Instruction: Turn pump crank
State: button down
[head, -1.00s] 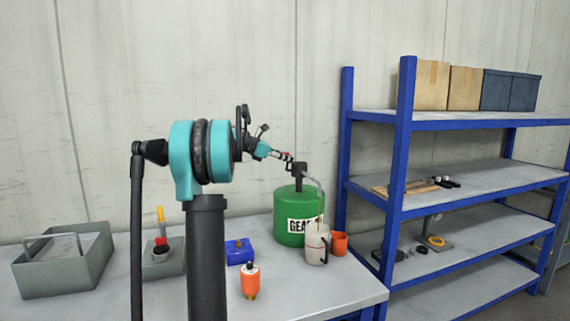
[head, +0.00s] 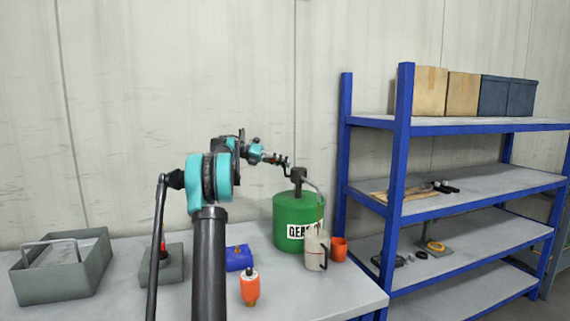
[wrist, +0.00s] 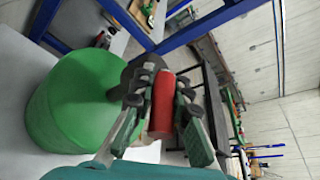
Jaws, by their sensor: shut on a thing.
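A green drum labelled "GEA…" (head: 286,212) stands on the bench, with a dark pump (head: 298,176) on its top. A grey spout curves from the pump to the right, and a thin brownish line runs down from it to a whitish jug (head: 314,254). My gripper (head: 284,161) is at the crank, just above and left of the pump head. In the wrist view my gripper (wrist: 163,88) is shut on the red crank handle (wrist: 162,104), with a finger on each side. The green drum (wrist: 75,105) fills the left there. The crank arm is mostly hidden.
An orange cup (head: 339,249) stands right of the jug. A blue box (head: 239,258), an orange bottle (head: 250,288), a grey block (head: 165,264) and a grey tray (head: 62,268) are on the bench. A blue shelf (head: 402,180) stands close on the right.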

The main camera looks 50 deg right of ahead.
jog(key=shift+w+f+n, duration=0.15)
jog(key=shift+n, duration=0.15)
dwell(0.4)
jog(key=c, duration=1.4)
grip_release()
jog(key=shift+c, duration=0.2)
jog(key=shift+w, duration=0.1)
jog(key=v, duration=1.2)
